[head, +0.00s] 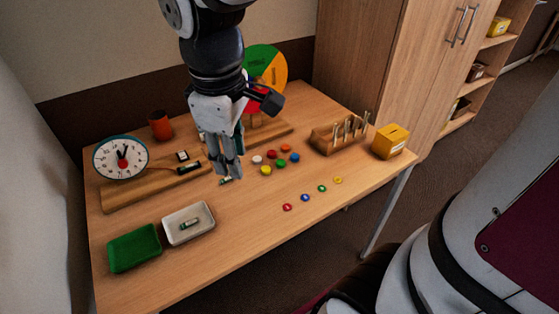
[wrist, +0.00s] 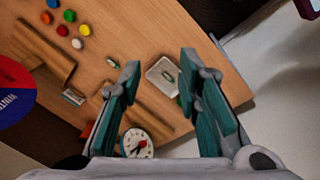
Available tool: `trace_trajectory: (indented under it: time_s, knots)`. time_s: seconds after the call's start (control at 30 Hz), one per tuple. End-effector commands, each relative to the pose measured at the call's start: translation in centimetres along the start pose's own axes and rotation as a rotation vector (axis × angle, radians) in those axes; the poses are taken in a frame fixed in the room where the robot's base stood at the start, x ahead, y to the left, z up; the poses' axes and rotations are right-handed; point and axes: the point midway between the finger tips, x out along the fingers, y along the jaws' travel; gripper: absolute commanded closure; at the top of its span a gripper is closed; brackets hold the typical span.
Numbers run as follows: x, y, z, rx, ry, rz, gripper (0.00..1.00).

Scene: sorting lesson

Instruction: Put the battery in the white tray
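The white tray (head: 171,239) stands at the front left of the table, with a small green-and-white battery (head: 189,224) lying inside it. The tray (wrist: 153,83) and that battery (wrist: 171,76) also show in the wrist view, beyond my fingers. Another small green-and-white piece (head: 225,181), like a battery, lies on the table just below my fingertips in the head view. My gripper (head: 231,172) is above the table, pointing down. In the wrist view my gripper (wrist: 159,68) is open, with nothing between its fingers.
A green tray (head: 134,248) stands left of the white tray. A clock (head: 121,158) on a wooden base is behind. Several coloured discs (head: 280,164) and rings lie to the right. A wooden tool rack (head: 338,139) and yellow box (head: 390,141) stand at the right end. The front middle is clear.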

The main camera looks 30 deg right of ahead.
Motion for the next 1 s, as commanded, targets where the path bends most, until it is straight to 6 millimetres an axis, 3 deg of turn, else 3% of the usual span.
trace_trajectory:
  time_s: [0.2, 0.4, 0.6, 1.0]
  knots:
    - [-3.2, -2.9, 7.5, 0.371, 0.052, 0.012, 0.69]
    - [-3.8, -5.9, 12.2, 0.641, 0.096, -0.013, 0.69]
    - [-3.6, -7.4, 14.1, 0.761, 0.116, -0.032, 0.69]
    - [-4.2, -7.5, 14.2, 0.772, 0.123, -0.032, 0.69]
